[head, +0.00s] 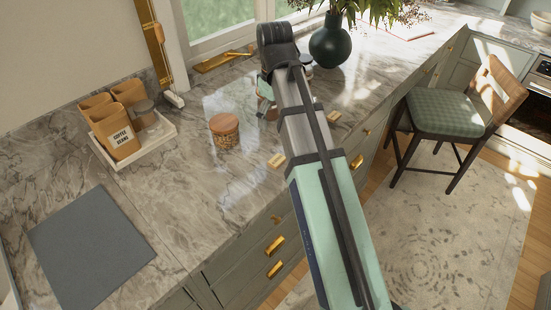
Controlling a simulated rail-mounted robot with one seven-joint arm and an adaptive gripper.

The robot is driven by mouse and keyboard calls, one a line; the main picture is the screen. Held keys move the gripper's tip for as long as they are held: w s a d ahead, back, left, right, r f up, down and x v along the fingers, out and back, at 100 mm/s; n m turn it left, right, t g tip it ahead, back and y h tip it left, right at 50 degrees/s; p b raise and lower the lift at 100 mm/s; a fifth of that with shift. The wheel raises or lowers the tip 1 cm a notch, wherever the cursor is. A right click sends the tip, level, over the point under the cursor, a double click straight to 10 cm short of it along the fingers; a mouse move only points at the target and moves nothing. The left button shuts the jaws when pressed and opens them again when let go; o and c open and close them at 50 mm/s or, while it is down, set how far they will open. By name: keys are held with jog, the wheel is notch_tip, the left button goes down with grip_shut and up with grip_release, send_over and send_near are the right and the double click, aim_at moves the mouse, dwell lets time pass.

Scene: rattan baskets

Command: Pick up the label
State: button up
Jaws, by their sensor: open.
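Two small pale tan pieces that look like labels lie on the marble counter: a nearer label (277,161) just left of my arm and a farther label (333,117) just right of it. I cannot tell which one is meant. My gripper (266,108) is partly hidden behind my arm. It is open, with nothing seen between its fingers, and is farther back on the counter than the nearer label. A canister (122,137) at the left also bears a white printed label reading "COFFEE BEANS".
A white tray (158,141) holds several canisters. A dark green vase (330,45) with flowers stands behind. A grey mat (90,248) lies at front left. A chair (447,113) stands right of the counter.

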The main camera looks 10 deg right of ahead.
jog(key=p, duration=0.2)
send_over(277, 160)
jog(key=f, duration=1.1)
jog(key=shift+w+a+f, duration=0.1)
jog(key=shift+a+f, duration=0.15)
jog(key=shift+d+f+p, duration=0.15)
jog(key=shift+f+p, duration=0.4)
jog(key=shift+f, duration=0.15)
jog(key=shift+d+f+p, duration=0.15)
jog(key=shift+f+p, duration=0.4)
jog(key=shift+f, duration=1.35)
jog(key=c, duration=0.9)
